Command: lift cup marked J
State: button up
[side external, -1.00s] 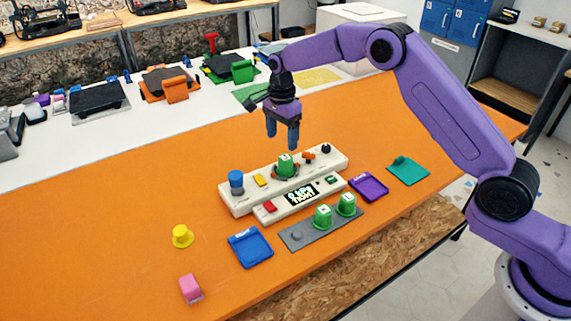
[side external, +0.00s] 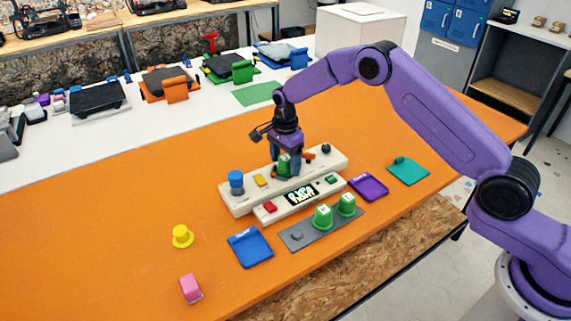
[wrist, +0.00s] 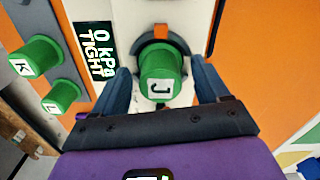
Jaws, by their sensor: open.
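The green cup marked J (wrist: 160,75) sits on the white console (side external: 236,205), in a holder with an orange and dark rim. It also shows in the side view (side external: 284,167), partly covered by my fingers. My gripper (side external: 288,168) is lowered around it. In the wrist view my gripper's blue fingers (wrist: 165,92) stand open on either side of the cup, with a gap visible on each side. Two more green cups, marked K (wrist: 36,56) and L (wrist: 62,96), stand on a grey plate (side external: 297,237) in front of the console.
The console has a blue knob (side external: 236,181), a display reading "0 kPa TIGHT" (side external: 302,195), and coloured buttons. Blue (side external: 250,247), purple (side external: 368,186) and teal (side external: 408,171) trays lie nearby. A yellow piece (side external: 182,236) and a pink block (side external: 190,288) lie at left on the orange table.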

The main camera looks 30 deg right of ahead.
jog(key=c, duration=1.1)
jog(key=shift+r, duration=0.15)
